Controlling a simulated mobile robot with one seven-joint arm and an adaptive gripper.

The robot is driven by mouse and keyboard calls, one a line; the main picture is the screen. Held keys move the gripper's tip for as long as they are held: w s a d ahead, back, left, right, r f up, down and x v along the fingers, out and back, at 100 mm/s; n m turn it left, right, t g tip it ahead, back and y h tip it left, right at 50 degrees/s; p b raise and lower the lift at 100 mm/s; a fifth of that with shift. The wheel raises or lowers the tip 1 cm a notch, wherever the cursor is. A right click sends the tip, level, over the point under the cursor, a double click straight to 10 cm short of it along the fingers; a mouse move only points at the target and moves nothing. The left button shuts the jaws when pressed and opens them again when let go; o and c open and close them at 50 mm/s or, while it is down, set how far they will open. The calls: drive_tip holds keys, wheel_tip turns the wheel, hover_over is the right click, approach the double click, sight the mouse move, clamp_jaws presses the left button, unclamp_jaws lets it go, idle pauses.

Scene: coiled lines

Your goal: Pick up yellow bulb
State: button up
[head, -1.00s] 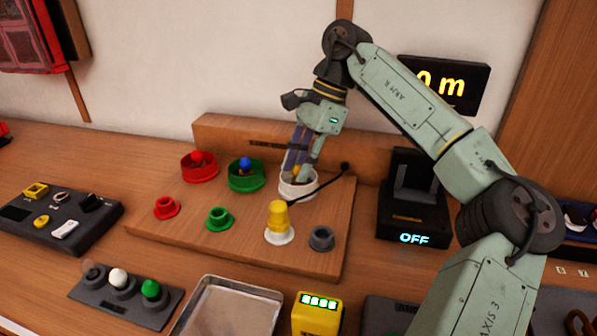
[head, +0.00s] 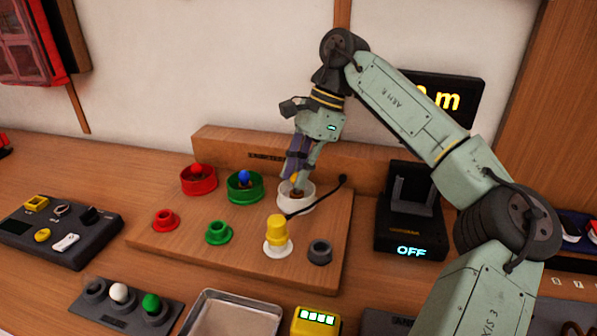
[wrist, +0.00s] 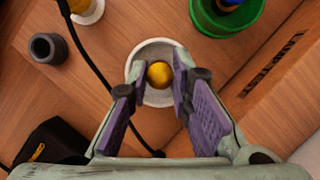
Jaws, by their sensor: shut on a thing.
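The yellow bulb (wrist: 159,74) shows in the wrist view as a round golden ball between my fingertips, over the white round socket (wrist: 150,98). In the head view the bulb (head: 294,178) is a small yellow spot under my gripper (head: 297,178), partly hidden by the fingers. My gripper points down, its purple-padded fingers (wrist: 160,82) shut on the bulb. The bulb is at or just above the white socket (head: 296,203); I cannot tell whether its base is still seated inside.
A red socket (head: 198,181) with a red bulb and a green socket (head: 245,190) with a blue bulb stand to the left. A yellow capped post (head: 277,229) with a black cable is in front. A black device (head: 410,215) reading OFF stands right.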

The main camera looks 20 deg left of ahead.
wheel_tip(320, 180, up, 3)
drive_tip(key=shift+f+p, duration=0.15)
drive_tip(key=shift+p, duration=0.8)
drive_tip(key=shift+s+d+f+b, duration=0.4)
drive_tip(key=shift+s+d+b, duration=0.2)
drive_tip(key=shift+b, duration=0.2)
drive_tip(key=s+d+r+b, duration=0.1)
drive_tip(key=s+d+b, duration=0.1)
drive_tip(key=s+d, duration=0.8)
drive_tip(key=shift+r, duration=0.35)
drive_tip(key=shift+r+n+g+h+p, duration=0.1)
drive_tip(key=shift+n+g+h+p, duration=0.4)
drive_tip(key=shift+n+p, duration=1.75)
drive_tip(key=shift+n+h+p, duration=0.5)
drive_tip(key=shift+n+p, duration=0.65)
drive_tip(key=shift+p, duration=0.3)
